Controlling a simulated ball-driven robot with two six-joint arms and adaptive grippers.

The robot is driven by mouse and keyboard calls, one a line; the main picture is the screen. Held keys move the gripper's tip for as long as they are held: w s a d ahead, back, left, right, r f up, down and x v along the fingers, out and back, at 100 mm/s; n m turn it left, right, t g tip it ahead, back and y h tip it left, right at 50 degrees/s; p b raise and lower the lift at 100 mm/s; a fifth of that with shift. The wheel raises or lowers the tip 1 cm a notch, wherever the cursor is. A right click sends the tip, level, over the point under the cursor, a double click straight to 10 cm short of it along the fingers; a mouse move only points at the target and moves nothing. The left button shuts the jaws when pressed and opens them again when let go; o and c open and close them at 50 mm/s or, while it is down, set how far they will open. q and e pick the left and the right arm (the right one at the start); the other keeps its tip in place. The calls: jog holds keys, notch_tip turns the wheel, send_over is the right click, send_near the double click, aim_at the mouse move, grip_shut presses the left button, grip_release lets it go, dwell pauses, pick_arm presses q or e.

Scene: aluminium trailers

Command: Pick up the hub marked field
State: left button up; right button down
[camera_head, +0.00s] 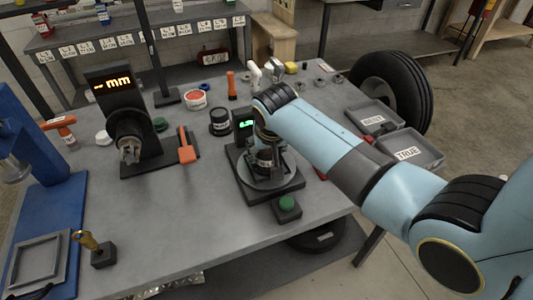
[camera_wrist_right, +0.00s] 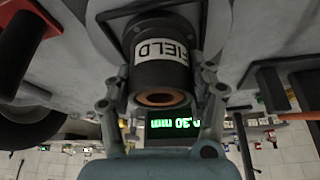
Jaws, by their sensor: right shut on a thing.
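The hub marked FIELD is a black cylinder with a white label and a copper-coloured bore, close up in the right wrist view (camera_wrist_right: 158,72). My right gripper (camera_wrist_right: 160,88) is shut on it, one finger on each side. In the head view my right gripper (camera_head: 264,138) comes down over the hub (camera_head: 264,158), which is at the round plate of a gauge stand (camera_head: 285,184) with a green display. The wrist partly hides it there. I cannot tell whether the hub touches the plate. My left gripper is not in view.
Another black hub (camera_head: 220,122) stands to the left. A green button box (camera_head: 287,207) is in front. Trays marked BUILT (camera_head: 375,117) and TRUE (camera_head: 409,152) are at the right.

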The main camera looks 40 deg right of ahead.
jog(key=shift+r, duration=0.2)
notch_tip(320, 180, up, 2)
jog(key=shift+w, duration=0.1)
jog(key=shift+r, duration=0.95)
jog(key=s+r+b, duration=0.1)
jog(key=s+r, duration=0.6)
jog(key=s, duration=0.4)
jog(key=shift+s+d, duration=0.15)
jog(key=shift+s, duration=0.25)
jog(key=shift+n, duration=0.3)
